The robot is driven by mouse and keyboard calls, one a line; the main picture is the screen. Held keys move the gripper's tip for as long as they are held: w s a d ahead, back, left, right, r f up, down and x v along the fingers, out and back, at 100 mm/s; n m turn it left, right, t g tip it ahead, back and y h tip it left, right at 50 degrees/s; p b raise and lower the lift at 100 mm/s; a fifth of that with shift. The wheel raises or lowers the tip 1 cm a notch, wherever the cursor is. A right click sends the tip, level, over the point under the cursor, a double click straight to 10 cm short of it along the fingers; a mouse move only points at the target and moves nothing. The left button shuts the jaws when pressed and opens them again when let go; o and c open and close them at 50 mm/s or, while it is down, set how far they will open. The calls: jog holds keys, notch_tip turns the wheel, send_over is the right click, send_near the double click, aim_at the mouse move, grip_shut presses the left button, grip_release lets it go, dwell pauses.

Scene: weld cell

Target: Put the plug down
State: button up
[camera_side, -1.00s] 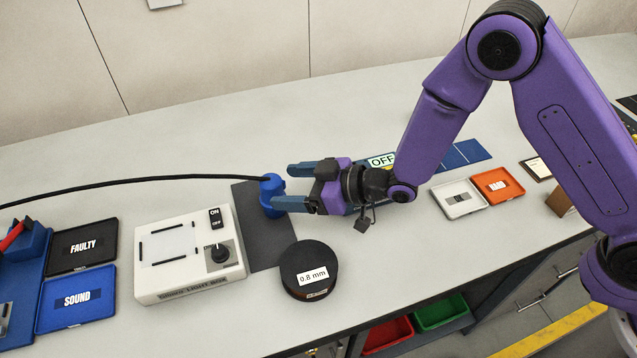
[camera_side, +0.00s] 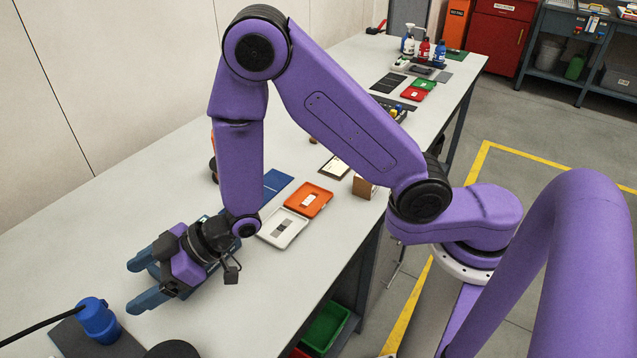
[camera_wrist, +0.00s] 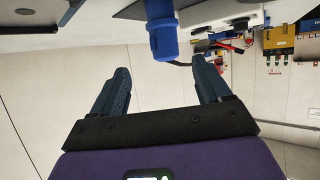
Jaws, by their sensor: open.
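The blue plug (camera_side: 98,320) stands on the dark mat (camera_side: 62,342) at the lower left of the side view, with a black cable running from it off the left edge. My gripper (camera_side: 138,283) is open and empty, low over the bench, with a clear gap between its fingertips and the plug. In the wrist view the plug (camera_wrist: 162,38) is beyond the two open fingers (camera_wrist: 161,66), between their lines and touching neither.
A black round spool (camera_side: 172,350) shows partly at the bottom edge, near the plug. A white tray (camera_side: 283,228) and an orange tray (camera_side: 308,200) lie right of my gripper. The bench's front edge runs beyond them.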

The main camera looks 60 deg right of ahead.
jog(key=s+d+r+g+h, duration=0.2)
jog(key=s+d+r+h, duration=0.1)
jog(key=s+d, duration=0.5)
jog(key=s+d+r+n+g+h, duration=0.1)
jog(key=s+d+r+g+h, duration=0.2)
jog(key=s+d, duration=0.6)
jog(key=s+d+r+g+h, duration=0.2)
jog(key=s+d, duration=0.7)
jog(key=d, duration=0.6)
jog(key=shift+s+r+n+h, duration=0.15)
jog(key=shift+r+n+h, duration=0.15)
jog(key=shift+r+h, duration=0.65)
